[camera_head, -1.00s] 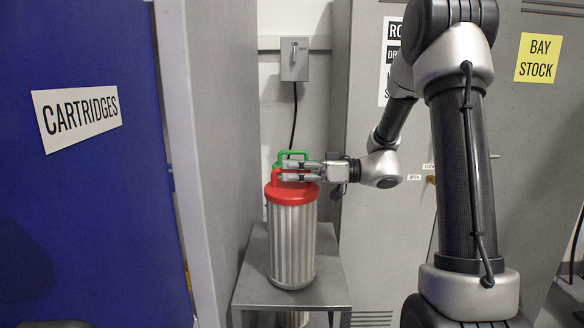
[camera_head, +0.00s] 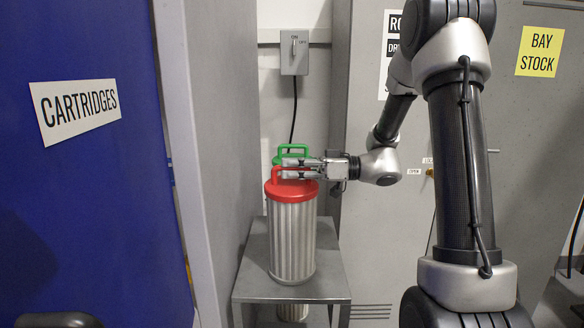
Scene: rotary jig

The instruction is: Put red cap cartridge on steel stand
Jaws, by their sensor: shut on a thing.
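The red cap cartridge (camera_head: 292,240) is a ribbed silver cylinder with a red lid and a red loop handle. It is upright over the grey steel stand (camera_head: 325,284), with its base at the top surface; I cannot tell for sure whether it rests there. My gripper (camera_head: 290,167) comes in level from the right and is shut on the red handle. A green-handled cartridge (camera_head: 291,151) is just behind, mostly hidden by the red one and my gripper.
A grey panel (camera_head: 213,130) and a blue panel with a CARTRIDGES sign (camera_head: 75,110) stand close on the left. A switch box (camera_head: 294,52) with a hanging cable is on the wall behind. A grey cabinet (camera_head: 390,230) stands behind my arm. A silver cylinder part (camera_head: 293,312) shows under the stand top.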

